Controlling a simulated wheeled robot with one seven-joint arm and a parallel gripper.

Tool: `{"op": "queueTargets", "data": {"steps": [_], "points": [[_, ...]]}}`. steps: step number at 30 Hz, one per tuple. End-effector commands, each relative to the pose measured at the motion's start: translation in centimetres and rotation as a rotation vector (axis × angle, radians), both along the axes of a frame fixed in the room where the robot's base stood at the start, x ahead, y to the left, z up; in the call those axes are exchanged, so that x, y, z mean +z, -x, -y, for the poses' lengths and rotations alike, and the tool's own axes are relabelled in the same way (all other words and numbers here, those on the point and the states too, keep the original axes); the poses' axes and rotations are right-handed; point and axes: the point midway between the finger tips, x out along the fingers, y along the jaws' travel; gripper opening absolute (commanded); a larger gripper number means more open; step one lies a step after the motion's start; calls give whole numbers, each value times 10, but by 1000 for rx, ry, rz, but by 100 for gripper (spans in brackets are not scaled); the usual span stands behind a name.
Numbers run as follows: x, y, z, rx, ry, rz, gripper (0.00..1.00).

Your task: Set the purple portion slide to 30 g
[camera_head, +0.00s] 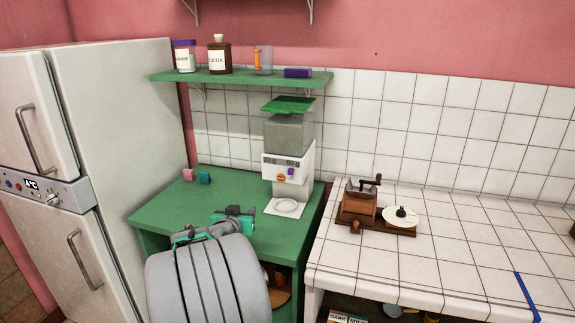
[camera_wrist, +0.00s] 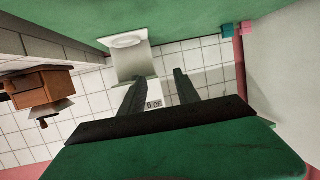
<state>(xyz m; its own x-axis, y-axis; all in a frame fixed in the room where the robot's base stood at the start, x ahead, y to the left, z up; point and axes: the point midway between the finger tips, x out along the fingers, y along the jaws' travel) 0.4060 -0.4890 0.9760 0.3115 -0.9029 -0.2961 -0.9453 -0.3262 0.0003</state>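The dispenser (camera_head: 290,135) stands on the green counter, white with a grey clear hopper and a green lid. Its purple portion slide (camera_head: 291,172) is a small piece on the front panel, right of centre, above an orange part (camera_head: 281,178). The scale marks are too small to read in the head view. In the wrist view the dispenser's panel (camera_wrist: 154,104) shows partly between the fingers, with small digits; the slide cannot be made out there. My gripper (camera_head: 233,212) is in front of and left of the dispenser, apart from it. Its fingers (camera_wrist: 158,84) are spread and empty.
A pink block (camera_head: 188,174) and a teal block (camera_head: 205,178) lie on the green counter (camera_head: 160,212). A green shelf (camera_head: 240,78) with jars hangs above. A wooden grinder (camera_head: 360,203) stands on the tiled counter at right. The fridge (camera_head: 120,150) is at left.

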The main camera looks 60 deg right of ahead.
Motion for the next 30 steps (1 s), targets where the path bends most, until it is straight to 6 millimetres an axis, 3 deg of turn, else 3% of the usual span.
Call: {"op": "queueTargets", "data": {"steps": [1,3,7,19,30], "points": [[19,27,36,-71,81,23,38],[36,56,68,-134,189,50,38],[51,80,94,-176,287,70,38],[53,71,160,-178,292,71,38],[51,68,168,-175,291,72,36]]}}
